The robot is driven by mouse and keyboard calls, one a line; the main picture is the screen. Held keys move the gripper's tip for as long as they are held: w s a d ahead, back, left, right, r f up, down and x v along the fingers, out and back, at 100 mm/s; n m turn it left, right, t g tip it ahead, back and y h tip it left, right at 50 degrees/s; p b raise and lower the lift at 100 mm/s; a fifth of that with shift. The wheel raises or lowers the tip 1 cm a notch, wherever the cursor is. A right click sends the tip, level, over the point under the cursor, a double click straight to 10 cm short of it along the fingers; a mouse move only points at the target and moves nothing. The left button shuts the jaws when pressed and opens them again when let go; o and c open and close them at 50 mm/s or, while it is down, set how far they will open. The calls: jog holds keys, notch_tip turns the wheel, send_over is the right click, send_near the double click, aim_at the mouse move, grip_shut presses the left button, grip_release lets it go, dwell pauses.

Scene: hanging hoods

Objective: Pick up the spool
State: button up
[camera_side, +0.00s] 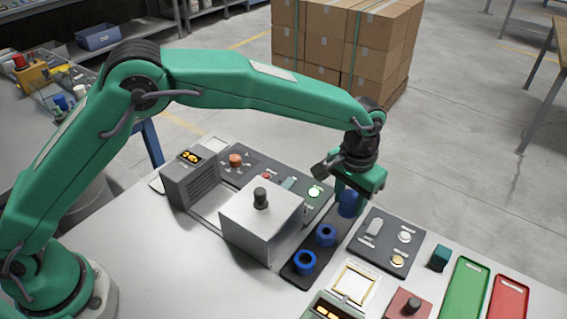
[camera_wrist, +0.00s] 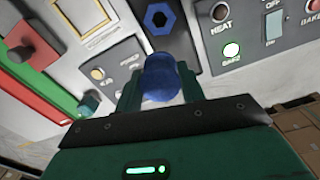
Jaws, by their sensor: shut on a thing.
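A blue, rounded spool (camera_wrist: 161,80) sits between the two green fingers of my gripper (camera_wrist: 160,92) in the wrist view. The fingers are shut on its sides. In the side view the spool (camera_side: 348,206) shows as a short blue cylinder under my gripper (camera_side: 352,190), over the far end of a dark strip (camera_side: 313,250). Its upper part is hidden by the fingers. I cannot tell whether its bottom touches the strip.
Two blue pieces with holes, a middle one (camera_side: 326,235) and a near one (camera_side: 305,262), stand on the strip. A grey box with a knob (camera_side: 262,220) stands left of it. A switch panel (camera_side: 385,240) lies right, then a green tray (camera_side: 463,290) and a red tray (camera_side: 508,297).

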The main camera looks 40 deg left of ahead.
jog(key=s+d+r, duration=0.3)
jog(key=s+r, duration=0.1)
jog(key=s, duration=0.2)
jog(key=shift+d, duration=0.15)
jog(key=shift+r, duration=0.15)
dwell(0.3)
notch_tip(320, 180, up, 5)
jog(key=a+n, duration=0.3)
jog(key=a, duration=1.7)
jog(key=s+a+n, duration=0.2)
jog(key=s+a, duration=0.3)
jog(key=a, duration=0.6)
notch_tip(320, 180, down, 8)
jog(key=shift+d, duration=0.2)
